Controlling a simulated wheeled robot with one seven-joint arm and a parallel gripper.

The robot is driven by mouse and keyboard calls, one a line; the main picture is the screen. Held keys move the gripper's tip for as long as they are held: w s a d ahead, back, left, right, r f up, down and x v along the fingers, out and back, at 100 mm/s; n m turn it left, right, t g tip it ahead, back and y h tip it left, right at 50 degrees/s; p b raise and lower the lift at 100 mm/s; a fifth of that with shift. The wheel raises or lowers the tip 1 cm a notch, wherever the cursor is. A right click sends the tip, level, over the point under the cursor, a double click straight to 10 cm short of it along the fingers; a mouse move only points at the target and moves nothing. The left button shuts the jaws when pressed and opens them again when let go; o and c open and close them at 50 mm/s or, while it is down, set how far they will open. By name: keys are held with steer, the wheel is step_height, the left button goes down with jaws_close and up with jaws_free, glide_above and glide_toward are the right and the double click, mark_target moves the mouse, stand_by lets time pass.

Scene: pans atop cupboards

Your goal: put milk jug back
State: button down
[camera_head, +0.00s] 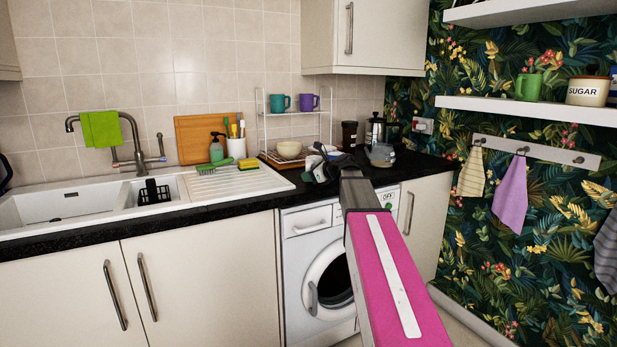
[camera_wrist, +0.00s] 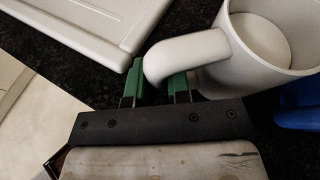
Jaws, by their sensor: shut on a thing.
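The milk jug (camera_wrist: 265,40) is white and rounded, and I look down into its open top in the wrist view. My gripper (camera_wrist: 157,82) has its green fingers on either side of the jug's handle (camera_wrist: 185,55) and is shut on it. The jug is over or on the black worktop; I cannot tell whether its base touches. In the head view my gripper (camera_head: 322,170) is above the worktop edge near the washing machine, and my own wrist and fingers partly hide the jug.
The white sink drainer (camera_head: 240,184) lies left of the gripper. A kettle-like pot (camera_head: 375,130) and dark jar (camera_head: 349,135) stand behind. Wall shelves (camera_head: 530,107) are at right.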

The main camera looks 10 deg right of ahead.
steer(key=c, duration=1.1)
jaws_free()
steer(key=v, duration=1.2)
steer(key=s+a+f+n+g+h, duration=0.2)
steer(key=s+f+n, duration=0.15)
steer(key=f, duration=0.55)
steer(key=s+a+f+n+g+h, duration=0.1)
steer(key=s+a+f+n, duration=0.25)
steer(key=f, duration=0.55)
steer(key=s+a+f+n+g+h, duration=0.25)
steer(key=f+n, duration=0.25)
steer(key=f, duration=0.4)
steer(key=s+f+n+g+h, duration=0.1)
steer(key=s+f+n, duration=0.3)
steer(key=s+f, duration=0.1)
steer(key=s+f+n+g+h, duration=0.1)
steer(key=s+f+n+h, duration=0.1)
steer(key=s+f+n, duration=0.2)
steer(key=s+f+n+g+h, duration=0.1)
steer(key=s+f+n, duration=0.3)
steer(key=s+f, duration=0.1)
steer(key=shift+s+a+f+n+g+h, duration=0.15)
steer(key=shift+s+a+f+g, duration=0.05)
steer(key=shift+f, duration=0.25)
steer(key=shift+s+a+f+n+g+h, duration=0.1)
steer(key=shift+s+a+f+n+g, duration=0.1)
steer(key=shift+f, duration=0.2)
